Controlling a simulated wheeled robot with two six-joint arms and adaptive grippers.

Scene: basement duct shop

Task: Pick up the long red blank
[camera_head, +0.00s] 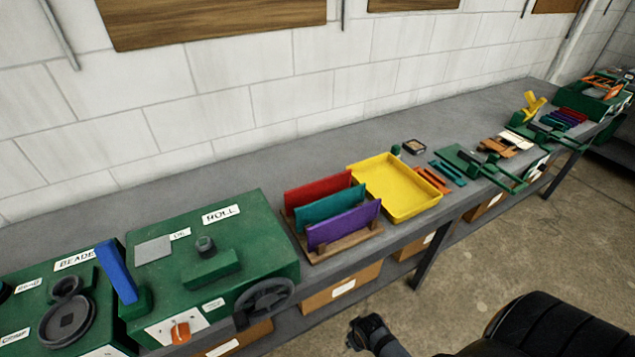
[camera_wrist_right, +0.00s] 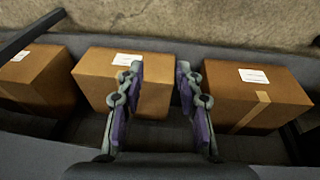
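The long red blank (camera_head: 318,188) stands on edge at the back of a wooden rack (camera_head: 345,247), behind a teal blank (camera_head: 330,208) and a purple blank (camera_head: 344,226). The rack sits on the grey bench between the green roll machine and the yellow tray. My right gripper (camera_wrist_right: 157,72) is open and empty in the right wrist view, facing cardboard boxes below. In the head view, the dark end of an arm (camera_head: 370,332) shows in front of the bench, lower than the rack and apart from it. My left gripper is not in view.
The green roll machine (camera_head: 255,225) with a crank wheel stands left of the rack; a beader machine (camera_head: 70,310) is farther left. A yellow tray (camera_head: 400,205) is close on the right. Cardboard boxes (camera_wrist_right: 130,80) lie under the bench. A block wall is behind.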

